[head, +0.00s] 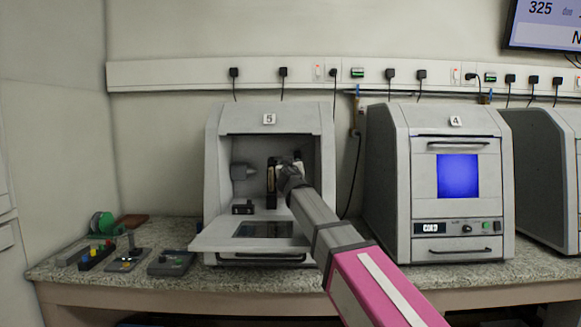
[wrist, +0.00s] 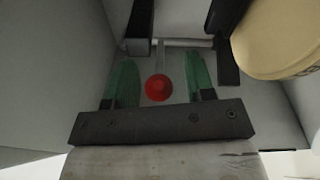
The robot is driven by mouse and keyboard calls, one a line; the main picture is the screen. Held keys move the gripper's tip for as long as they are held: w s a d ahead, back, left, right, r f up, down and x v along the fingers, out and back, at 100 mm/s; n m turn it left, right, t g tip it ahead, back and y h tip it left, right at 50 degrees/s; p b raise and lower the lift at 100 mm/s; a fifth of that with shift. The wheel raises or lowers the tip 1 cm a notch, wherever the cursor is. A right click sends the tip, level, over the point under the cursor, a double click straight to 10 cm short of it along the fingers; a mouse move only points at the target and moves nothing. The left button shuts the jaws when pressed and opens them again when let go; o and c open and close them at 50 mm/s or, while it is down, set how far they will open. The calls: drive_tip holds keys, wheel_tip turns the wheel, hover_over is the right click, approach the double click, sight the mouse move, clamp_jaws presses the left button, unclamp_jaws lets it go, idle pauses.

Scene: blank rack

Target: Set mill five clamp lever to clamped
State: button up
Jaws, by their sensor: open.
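Mill five (head: 217,150) is the grey machine marked 5, with its front door (head: 215,238) folded down open. My gripper (head: 284,172) reaches inside the mill's chamber, at its right side. In the wrist view my gripper (wrist: 160,72) is open, with a green fingertip on each side. The clamp lever (wrist: 158,87) shows there as a pale rod with a round red knob. The knob lies between the fingers, with a gap on both sides. The lever is not made out in the head view, where my gripper and arm cover that area.
A large beige round piece (wrist: 275,38) is close by at the wrist view's upper right, beside a dark bracket (wrist: 228,50). Mill four (head: 388,185) stands shut at right. Small fixtures (head: 126,262) occupy the bench's left.

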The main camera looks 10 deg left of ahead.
drive_tip(key=v, duration=1)
drive_tip(key=shift+s, duration=0.15)
